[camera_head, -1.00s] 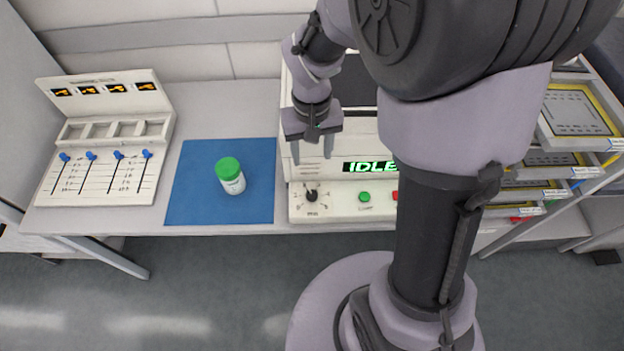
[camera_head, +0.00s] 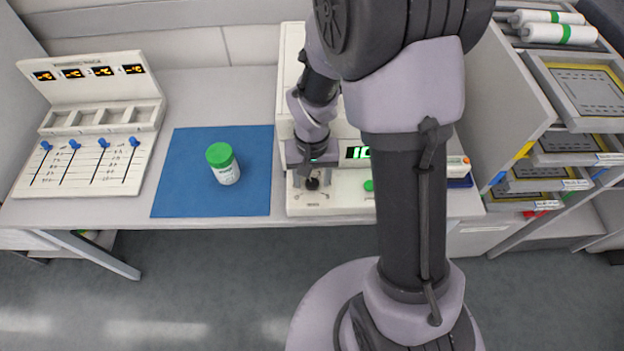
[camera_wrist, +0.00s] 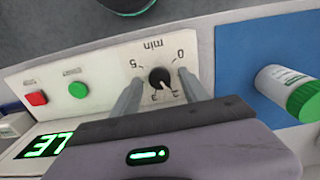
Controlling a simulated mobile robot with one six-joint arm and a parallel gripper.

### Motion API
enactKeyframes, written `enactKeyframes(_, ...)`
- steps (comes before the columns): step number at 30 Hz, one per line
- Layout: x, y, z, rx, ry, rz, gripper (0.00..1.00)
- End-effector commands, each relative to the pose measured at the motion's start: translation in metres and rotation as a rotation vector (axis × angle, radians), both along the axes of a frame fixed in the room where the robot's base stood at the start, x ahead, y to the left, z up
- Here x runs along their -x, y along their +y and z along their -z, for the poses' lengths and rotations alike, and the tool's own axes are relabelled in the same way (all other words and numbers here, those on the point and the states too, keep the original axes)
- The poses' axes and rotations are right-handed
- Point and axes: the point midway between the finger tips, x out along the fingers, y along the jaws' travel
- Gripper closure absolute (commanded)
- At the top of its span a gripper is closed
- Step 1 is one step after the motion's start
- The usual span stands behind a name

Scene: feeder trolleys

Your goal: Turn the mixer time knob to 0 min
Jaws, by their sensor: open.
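The mixer time knob (camera_wrist: 160,78) is a round black knob on the mixer's pale front panel. Its dial is marked with 0, 5 and "min", seen upside down in the wrist view. Its light pointer mark seems to face the fingers' base, near the 3, but is small. My gripper (camera_wrist: 161,90) is open, with one finger on each side of the knob. I cannot tell whether either finger touches it. In the head view my gripper (camera_head: 312,178) is above the knob (camera_head: 312,184), and my arm hides much of the mixer (camera_head: 330,203).
A green button (camera_wrist: 78,90) and a red button (camera_wrist: 36,98) sit beside the knob. A white jar with a green lid (camera_head: 223,164) stands on a blue mat (camera_head: 180,200). A rack with blue sliders (camera_head: 80,195) is at left. A drawer trolley (camera_head: 560,150) is at right.

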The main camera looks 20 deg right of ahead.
Motion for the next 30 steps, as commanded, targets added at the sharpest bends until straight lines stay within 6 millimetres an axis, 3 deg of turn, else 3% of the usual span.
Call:
enactKeyframes(6, 0.0, 0.0, -0.0005, 0.0, 0.0, 0.0, 0.5)
enactKeyframes(14, -0.0001, 0.0, -0.0006, 0.0, 0.0, 0.0, 1.0)
enactKeyframes(23, 0.0, 0.0, -0.0011, 0.0, 0.0, -0.032, 1.0)
enactKeyframes(30, -0.0002, 0.0002, -0.0022, 0.0, 0.0, -0.173, 1.0)
